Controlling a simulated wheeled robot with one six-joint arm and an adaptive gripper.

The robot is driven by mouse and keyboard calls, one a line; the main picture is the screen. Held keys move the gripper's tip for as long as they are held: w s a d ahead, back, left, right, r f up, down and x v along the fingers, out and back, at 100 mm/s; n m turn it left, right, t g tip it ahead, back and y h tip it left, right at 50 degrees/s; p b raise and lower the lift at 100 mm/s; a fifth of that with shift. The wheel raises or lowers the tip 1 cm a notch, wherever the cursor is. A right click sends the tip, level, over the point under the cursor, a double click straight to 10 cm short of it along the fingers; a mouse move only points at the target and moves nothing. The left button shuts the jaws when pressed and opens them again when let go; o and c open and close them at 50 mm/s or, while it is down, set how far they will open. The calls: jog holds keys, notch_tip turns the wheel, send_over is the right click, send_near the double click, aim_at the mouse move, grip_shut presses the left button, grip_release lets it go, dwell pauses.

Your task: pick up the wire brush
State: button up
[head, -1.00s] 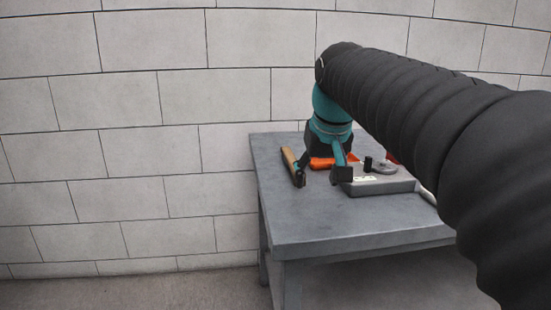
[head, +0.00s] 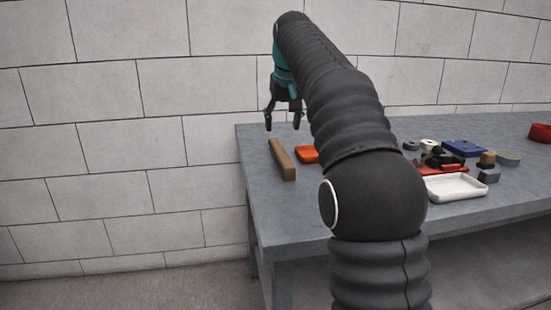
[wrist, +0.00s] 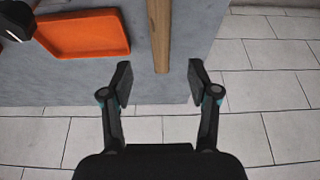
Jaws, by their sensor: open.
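A long wooden bar (head: 282,158), which looks like the wire brush, lies near the left end of the grey table; no bristles show. In the wrist view the wooden bar (wrist: 159,35) runs from the top edge and ends just ahead of the fingertips, in line with the gap between them. My gripper (head: 283,123) is open and empty, raised above the table's back left part in the head view. In the wrist view my gripper (wrist: 160,82) has its fingers spread on either side of the bar's line, apart from it.
An orange tray (wrist: 85,33) lies beside the bar; part of the orange tray (head: 306,154) shows behind my arm. A white tray (head: 455,188), a blue item (head: 463,148) and several small parts lie farther right. The grey table (head: 262,205) ends close by on the left, before a block wall.

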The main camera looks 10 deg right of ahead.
aim_at(280, 150)
jog(key=b+x, duration=0.1)
jog(key=x, duration=0.3)
jog(key=shift+w+f, duration=0.15)
jog(key=shift+f, duration=0.25)
jog(key=shift+s+b+x, duration=0.2)
jog(key=shift+b+x, duration=0.5)
jog(key=shift+x, duration=1.9)
grip_shut()
